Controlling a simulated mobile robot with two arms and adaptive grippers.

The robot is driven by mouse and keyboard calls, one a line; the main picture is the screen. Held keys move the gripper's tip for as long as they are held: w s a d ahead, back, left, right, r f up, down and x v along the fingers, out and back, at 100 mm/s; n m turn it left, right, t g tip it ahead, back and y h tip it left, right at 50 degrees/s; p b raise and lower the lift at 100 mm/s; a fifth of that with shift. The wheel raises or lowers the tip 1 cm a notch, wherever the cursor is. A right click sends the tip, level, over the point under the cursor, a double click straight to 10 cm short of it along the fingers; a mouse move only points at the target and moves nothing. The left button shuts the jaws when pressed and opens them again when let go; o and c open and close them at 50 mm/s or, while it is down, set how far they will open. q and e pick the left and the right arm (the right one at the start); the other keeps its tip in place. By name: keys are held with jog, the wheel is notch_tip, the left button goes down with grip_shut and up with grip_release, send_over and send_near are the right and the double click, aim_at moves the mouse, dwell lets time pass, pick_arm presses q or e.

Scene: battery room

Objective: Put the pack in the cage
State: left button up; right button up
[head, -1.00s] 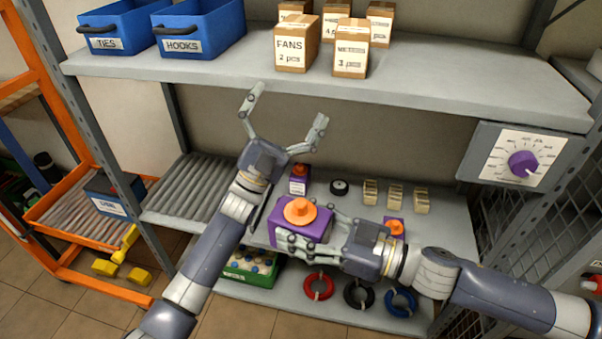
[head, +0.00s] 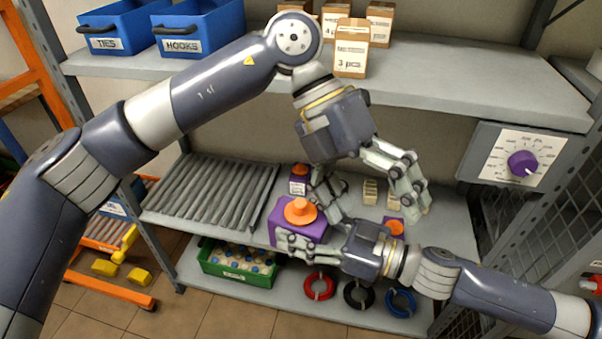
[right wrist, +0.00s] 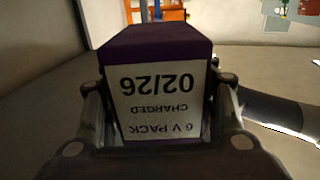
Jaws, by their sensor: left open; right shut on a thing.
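A purple pack (head: 287,228) with an orange top is in my right gripper (head: 303,235), held at the front of the lower shelf. In the right wrist view the pack (right wrist: 160,50) sits between the fingers, its label reading upside down "6 V PACK CHARGED 02/26". My left gripper (head: 378,205) is open and empty, pointing down over the lower shelf, just behind and right of the held pack. Wire mesh (head: 512,215), possibly the cage, stands at the right below a purple dial; its opening is not clear.
Two other purple-and-orange items (head: 298,180) (head: 394,226) are on the lower shelf (head: 440,225). Rollers (head: 210,195) lie left. A green crate (head: 235,272) and coloured rings (head: 358,295) are below.

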aim_at(301, 225)
pick_arm(q)
jog(key=w+a+n+t+y, duration=0.1)
jog(key=w+a+t, duration=0.1)
jog(key=a, duration=0.1)
jog(key=w+a+n+t+y, duration=0.1)
jog(key=w+a+y, duration=0.1)
jog(key=a, duration=0.1)
jog(key=w+a+n+t+y, duration=0.1)
jog(key=w+a+t+y, duration=0.1)
jog(key=w+a, duration=0.1)
jog(key=shift+a+f+t, duration=0.2)
jog(key=shift+f+t, duration=0.05)
jog(key=shift+t, duration=0.05)
pick_arm(e)
jog(key=shift+r, duration=0.15)
pick_arm(q)
notch_tip(301, 225, down, 12)
jog(key=shift+r, duration=0.15)
jog(key=shift+c, duration=0.6)
jog(key=c, duration=1.3)
jog(key=shift+w+r, duration=0.1)
jog(key=shift+c, duration=1.2)
pick_arm(e)
jog(key=o, duration=1.8)
